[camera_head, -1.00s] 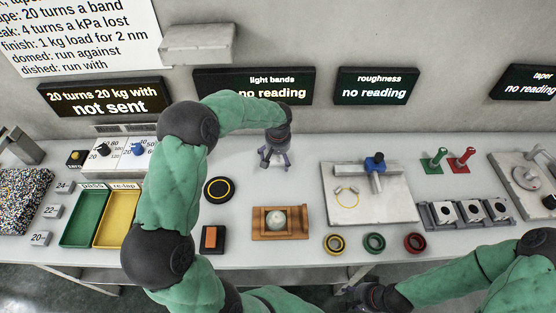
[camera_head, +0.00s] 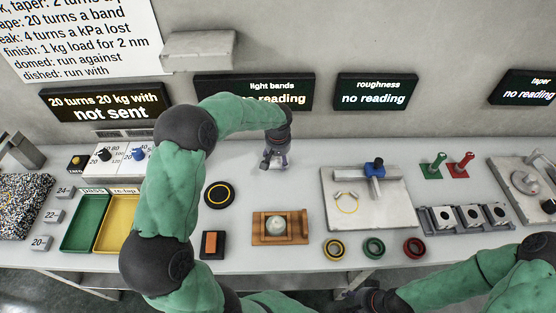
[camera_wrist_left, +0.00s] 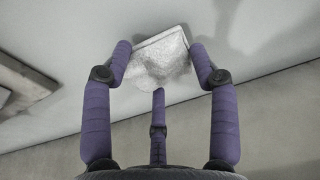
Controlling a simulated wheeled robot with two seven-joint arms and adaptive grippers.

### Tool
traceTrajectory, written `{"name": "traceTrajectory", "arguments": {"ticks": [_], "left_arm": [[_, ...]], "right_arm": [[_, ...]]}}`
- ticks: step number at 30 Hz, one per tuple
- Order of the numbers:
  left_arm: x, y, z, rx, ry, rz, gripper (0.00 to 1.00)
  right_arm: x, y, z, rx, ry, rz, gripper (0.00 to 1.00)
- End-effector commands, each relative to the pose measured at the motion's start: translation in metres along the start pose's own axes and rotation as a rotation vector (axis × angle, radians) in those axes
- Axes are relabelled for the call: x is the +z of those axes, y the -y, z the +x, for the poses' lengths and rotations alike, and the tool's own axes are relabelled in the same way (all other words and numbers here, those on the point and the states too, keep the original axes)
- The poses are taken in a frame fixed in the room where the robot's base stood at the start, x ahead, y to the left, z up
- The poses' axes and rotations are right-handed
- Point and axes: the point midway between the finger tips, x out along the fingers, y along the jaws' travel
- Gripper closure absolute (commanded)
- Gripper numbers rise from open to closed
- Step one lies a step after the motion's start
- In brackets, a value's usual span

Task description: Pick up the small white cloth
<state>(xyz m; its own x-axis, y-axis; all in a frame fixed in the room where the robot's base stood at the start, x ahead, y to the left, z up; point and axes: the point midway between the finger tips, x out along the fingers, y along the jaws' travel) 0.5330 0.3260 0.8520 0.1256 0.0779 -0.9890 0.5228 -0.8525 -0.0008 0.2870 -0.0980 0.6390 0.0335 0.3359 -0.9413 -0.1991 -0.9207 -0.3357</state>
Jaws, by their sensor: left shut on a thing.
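The small white cloth (camera_wrist_left: 160,58) shows in the left wrist view as a pale, speckled, rumpled square between my fingers. My left gripper (camera_wrist_left: 158,68) has three purple fingers closed in on it, two at its sides and one at its near edge. In the head view my left gripper (camera_head: 274,163) points down over the back of the bench, and the cloth is hard to make out there. My right gripper (camera_head: 362,298) is partly in view at the bottom edge, and its fingers are not clear.
A wooden holder with a pale disc (camera_head: 258,238) and a black round pad (camera_head: 219,195) lie in front of my left gripper. A flat plate with a blue-topped fixture (camera_head: 338,210) stands to the right. Green (camera_head: 82,236) and yellow trays are at left. Display screens line the wall behind.

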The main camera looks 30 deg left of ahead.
Motion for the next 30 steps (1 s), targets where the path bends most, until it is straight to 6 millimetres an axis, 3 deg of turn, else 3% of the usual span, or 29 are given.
{"name": "traceTrajectory", "arguments": {"ticks": [5,12,21,30], "left_arm": [[0.006,0.003,-0.032,0.001,-0.003,0.0,0.6],[0.041,0.015,-0.088,0.002,-0.004,0.0,0.6],[0.091,0.029,-0.116,0.001,-0.002,0.0,0.6],[0.114,0.035,-0.13,0.001,-0.002,0.0,0.6]], "right_arm": [[0.0,0.004,-0.011,0.0,0.0,0.0,0.6],[0.001,0.01,-0.028,0.0,0.0,0.0,0.6],[0.001,0.013,-0.037,0.0,0.0,0.0,0.6],[0.002,0.015,-0.042,0.0,0.0,0.0,0.6]]}}
